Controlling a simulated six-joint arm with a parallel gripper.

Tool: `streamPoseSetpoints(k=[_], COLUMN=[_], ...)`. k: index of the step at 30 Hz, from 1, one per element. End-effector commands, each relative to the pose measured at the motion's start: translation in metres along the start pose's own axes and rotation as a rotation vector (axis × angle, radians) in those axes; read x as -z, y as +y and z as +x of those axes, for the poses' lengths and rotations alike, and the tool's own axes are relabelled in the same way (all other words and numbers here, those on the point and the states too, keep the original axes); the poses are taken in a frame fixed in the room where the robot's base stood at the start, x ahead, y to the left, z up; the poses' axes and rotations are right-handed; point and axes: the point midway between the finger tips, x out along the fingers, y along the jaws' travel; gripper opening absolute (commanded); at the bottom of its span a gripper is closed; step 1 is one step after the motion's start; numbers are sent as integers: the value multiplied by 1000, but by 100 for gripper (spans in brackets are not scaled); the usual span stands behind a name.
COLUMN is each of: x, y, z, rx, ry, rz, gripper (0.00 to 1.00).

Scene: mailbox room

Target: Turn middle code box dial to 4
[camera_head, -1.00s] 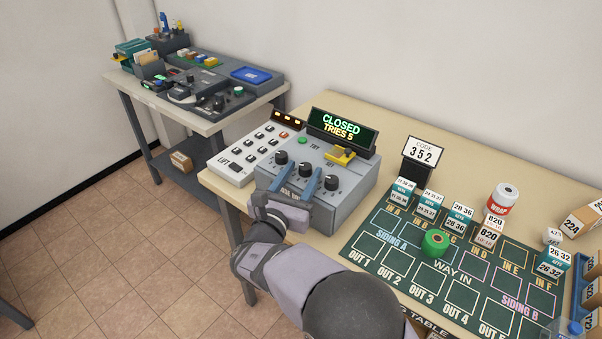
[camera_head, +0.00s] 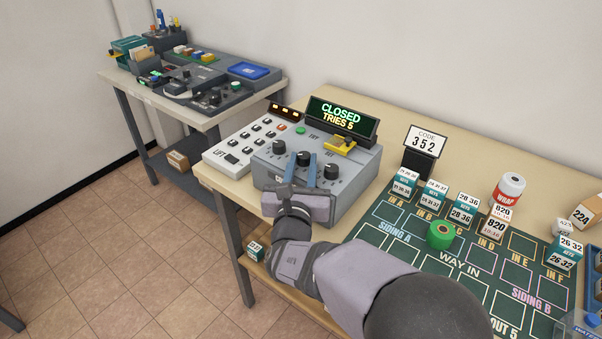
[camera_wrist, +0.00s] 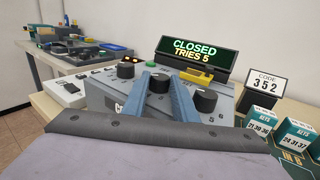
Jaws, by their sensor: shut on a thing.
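The grey code box (camera_head: 346,188) stands on the table with three black dials in a row. The middle dial (camera_head: 303,158) sits between the blue fingers of my gripper (camera_head: 304,166); it also shows in the wrist view (camera_wrist: 158,84). My gripper is shut on this dial, one finger on each side. The left dial (camera_head: 279,147) and right dial (camera_head: 331,171) are free. The display (camera_head: 342,119) reads CLOSED, TRIES 5. I cannot read the middle dial's number. A card (camera_head: 425,142) reads CODE 352.
A white button panel (camera_head: 228,161) labelled LIFT adjoins the box on the left. A yellow part (camera_head: 343,143) sits below the display. Key boxes and a green roll (camera_head: 440,236) stand on the dark board to the right. A second table (camera_head: 108,78) stands behind at left.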

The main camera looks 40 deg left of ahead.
Motion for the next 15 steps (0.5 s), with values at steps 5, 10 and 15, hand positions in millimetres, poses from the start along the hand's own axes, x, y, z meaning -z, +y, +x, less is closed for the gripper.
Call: streamPoseSetpoints(k=[5, 10, 15], x=[-3, -4, -3], y=[-1, -1, -1], z=[0, 0, 0], rx=[-23, -22, -22], ry=[-7, -6, -5], rz=[0, -1, -1], gripper=[3, 3, 44])
